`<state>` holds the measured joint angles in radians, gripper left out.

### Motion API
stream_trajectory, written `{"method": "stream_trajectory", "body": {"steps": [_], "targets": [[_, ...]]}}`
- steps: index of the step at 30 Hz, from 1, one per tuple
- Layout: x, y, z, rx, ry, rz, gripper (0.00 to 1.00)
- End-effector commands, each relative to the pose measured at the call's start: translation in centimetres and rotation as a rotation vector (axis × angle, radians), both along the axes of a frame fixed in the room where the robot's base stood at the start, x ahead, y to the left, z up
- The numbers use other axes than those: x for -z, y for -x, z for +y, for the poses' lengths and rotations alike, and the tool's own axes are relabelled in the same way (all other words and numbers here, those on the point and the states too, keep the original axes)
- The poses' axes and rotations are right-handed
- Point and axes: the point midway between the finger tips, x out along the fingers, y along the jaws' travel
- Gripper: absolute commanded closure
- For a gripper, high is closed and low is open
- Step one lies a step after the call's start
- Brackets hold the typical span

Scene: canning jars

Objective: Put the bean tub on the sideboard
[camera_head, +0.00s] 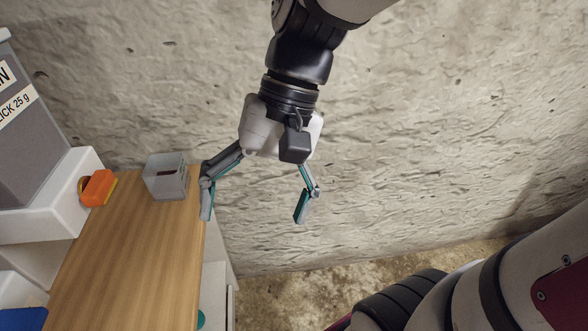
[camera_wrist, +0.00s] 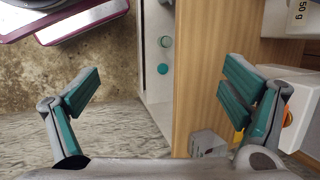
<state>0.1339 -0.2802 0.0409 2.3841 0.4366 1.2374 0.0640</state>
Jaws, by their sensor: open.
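My gripper (camera_head: 254,206) is open and empty, beside the furniture's right edge in the head view. Its left finger is close to the container in that picture; contact cannot be told. In the wrist view my gripper (camera_wrist: 160,88) has its fingers spread wide.
An orange object (camera_head: 98,188) sits at the wood top's left side, beside white housing with a large grey labelled bin (camera_head: 35,120). Below the wood's edge, a pale shelf holds round teal-green items (camera_wrist: 162,69). A rough wall is behind; the wood's middle is clear.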

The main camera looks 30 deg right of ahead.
Motion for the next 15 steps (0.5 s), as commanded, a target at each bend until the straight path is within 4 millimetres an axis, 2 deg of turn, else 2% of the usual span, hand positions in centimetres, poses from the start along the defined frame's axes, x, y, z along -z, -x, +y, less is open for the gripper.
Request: {"method": "stream_trajectory", "body": {"steps": [1,6,10,15], "targets": [[-0.3,1.3,-0.7,-0.044,0.052,-0.055,0.07],[-0.7,4.7,-3.8,-0.176,0.228,-0.214,0.07],[-0.8,6.2,-5.8,-0.246,0.331,-0.307,0.07],[-0.9,7.1,-7.2,-0.293,0.404,-0.369,0.07]]}}
